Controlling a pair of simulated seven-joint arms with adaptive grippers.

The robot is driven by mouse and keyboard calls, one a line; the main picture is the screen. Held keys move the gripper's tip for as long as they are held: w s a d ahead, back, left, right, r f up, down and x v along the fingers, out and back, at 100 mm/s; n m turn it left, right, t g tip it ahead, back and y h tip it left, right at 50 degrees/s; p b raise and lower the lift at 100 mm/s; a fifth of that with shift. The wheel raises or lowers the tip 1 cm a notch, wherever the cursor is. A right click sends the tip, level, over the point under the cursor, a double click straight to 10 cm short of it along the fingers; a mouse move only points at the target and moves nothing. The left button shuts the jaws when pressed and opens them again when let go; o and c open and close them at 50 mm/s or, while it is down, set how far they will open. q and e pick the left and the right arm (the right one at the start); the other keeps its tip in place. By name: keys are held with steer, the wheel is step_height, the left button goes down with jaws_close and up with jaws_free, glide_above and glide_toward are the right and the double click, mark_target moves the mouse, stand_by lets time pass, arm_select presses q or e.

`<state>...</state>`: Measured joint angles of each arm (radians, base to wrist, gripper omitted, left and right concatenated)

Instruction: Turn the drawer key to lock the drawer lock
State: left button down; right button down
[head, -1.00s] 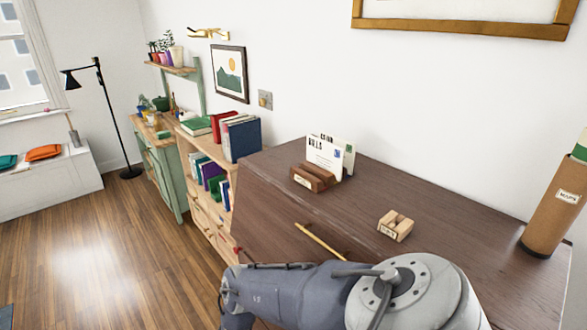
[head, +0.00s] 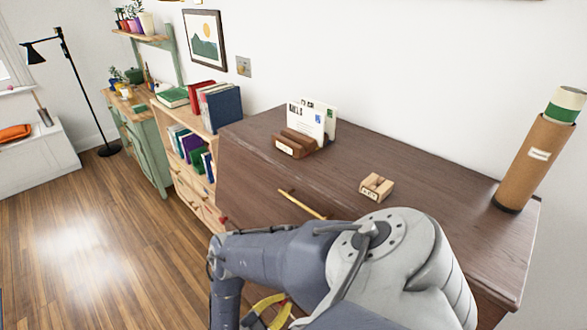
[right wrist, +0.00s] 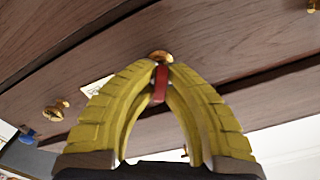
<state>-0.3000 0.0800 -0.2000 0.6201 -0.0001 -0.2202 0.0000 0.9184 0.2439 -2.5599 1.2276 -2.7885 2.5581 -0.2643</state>
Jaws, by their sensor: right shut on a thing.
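In the right wrist view the drawer key (right wrist: 160,83) shows a red head, at a round brass lock (right wrist: 161,57) on the dark wooden drawer front (right wrist: 215,48). The yellow fingers of my right gripper (right wrist: 161,76) meet around the red head and are shut on it. How far the key is turned cannot be told. In the head view my right gripper (head: 266,312) shows only as a bit of yellow below my arm, and the lock is hidden. My left gripper is not in view.
A brass knob (right wrist: 57,110) and a blue item (right wrist: 27,134) are on the left in the wrist view.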

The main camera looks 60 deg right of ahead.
stand_by(0.3)
steer(key=m, duration=0.5)
steer(key=shift+m, duration=0.5)
steer(key=shift+d, duration=0.1)
steer(key=m, duration=0.3)
steer(key=shift+m, duration=2.1)
steer(key=m, duration=0.4)
steer(key=shift+d+m, duration=0.1)
steer(key=shift+m, duration=0.3)
